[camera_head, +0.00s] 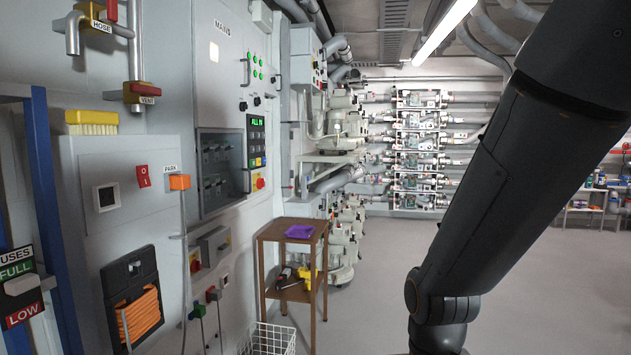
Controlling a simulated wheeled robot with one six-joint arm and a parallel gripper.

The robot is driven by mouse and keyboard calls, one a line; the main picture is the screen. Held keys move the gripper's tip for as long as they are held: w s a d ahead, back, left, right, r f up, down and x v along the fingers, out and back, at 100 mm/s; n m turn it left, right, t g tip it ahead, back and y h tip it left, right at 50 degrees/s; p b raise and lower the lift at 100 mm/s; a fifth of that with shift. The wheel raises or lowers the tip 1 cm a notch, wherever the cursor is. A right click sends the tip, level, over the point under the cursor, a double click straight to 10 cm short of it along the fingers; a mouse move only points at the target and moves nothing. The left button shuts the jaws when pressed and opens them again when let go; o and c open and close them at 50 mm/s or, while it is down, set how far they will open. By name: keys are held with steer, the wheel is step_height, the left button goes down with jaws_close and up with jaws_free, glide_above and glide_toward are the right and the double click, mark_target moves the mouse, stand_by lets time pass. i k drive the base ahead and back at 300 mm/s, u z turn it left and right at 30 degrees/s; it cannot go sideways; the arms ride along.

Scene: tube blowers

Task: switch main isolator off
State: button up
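A tall grey cabinet (228,60) labelled MAINS stands left of centre, with a lit pale square and green lights on its upper door. A small red control on yellow (260,183) sits low on its panel, below a green-lit display (257,121). Another red and yellow control (195,262) is lower, beside a grey handle box (214,246). No label reading main isolator is legible, so I cannot tell which control it is. My black arm crosses the right side, well apart from the cabinet. My gripper is out of view.
A red rocker switch (143,176), an orange PARK block (180,182) and an orange cable coil (138,314) are on the near left wall. Floor right of the trolley is clear.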

mark_target(260, 181)
steer(key=z, duration=0.8)
steer(key=i, duration=1.85)
steer(key=u, duration=1)
steer(key=i, duration=0.65)
steer(key=u, duration=0.5)
